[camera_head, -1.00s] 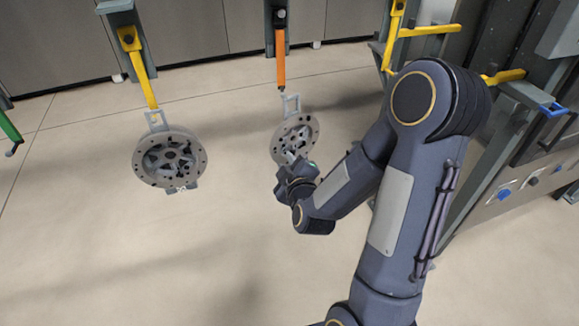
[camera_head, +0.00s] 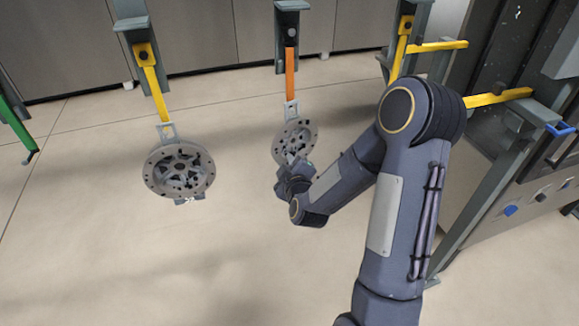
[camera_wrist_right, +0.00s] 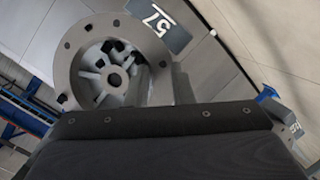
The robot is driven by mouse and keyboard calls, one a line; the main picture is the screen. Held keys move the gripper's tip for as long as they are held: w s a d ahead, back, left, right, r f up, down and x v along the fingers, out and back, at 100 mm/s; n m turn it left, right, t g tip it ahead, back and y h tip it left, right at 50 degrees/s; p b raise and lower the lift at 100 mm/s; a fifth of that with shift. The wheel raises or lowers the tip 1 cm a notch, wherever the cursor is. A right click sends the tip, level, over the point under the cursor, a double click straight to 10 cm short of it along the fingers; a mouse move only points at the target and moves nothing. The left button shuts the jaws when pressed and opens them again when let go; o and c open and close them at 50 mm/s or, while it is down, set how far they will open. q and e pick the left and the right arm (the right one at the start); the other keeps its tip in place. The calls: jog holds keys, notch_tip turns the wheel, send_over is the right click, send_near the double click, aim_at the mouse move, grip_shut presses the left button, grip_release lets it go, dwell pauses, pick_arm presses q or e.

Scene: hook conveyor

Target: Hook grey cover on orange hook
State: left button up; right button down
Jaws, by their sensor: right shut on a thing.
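The grey cover (camera_head: 294,143) is a round disc with holes and a top loop, in the middle of the head view. My right gripper (camera_head: 290,182) is shut on its lower edge. The cover also fills the upper left of the right wrist view (camera_wrist_right: 92,70), close beyond the gripper. The orange hook (camera_head: 290,74) hangs from a grey bracket, straight above the cover. The cover's loop (camera_head: 290,108) is at the hook's lower end; I cannot tell whether the hook tip passes through it. My left gripper is not in view.
Another grey cover (camera_head: 180,170) hangs on a yellow hook (camera_head: 154,80) to the left. A green hook (camera_head: 16,122) is at the far left. Yellow bars and a grey machine frame (camera_head: 490,160) stand on the right, behind my right arm. The floor below is clear.

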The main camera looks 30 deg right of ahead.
aim_at(285, 163)
jog(key=shift+w+d+r, duration=0.1)
jog(key=shift+w, duration=0.7)
jog(key=shift+w+d+f+b, duration=0.2)
jog(key=shift+w+f+b, duration=0.35)
jog(key=shift+f+b, duration=0.3)
jog(key=shift+r, duration=0.1)
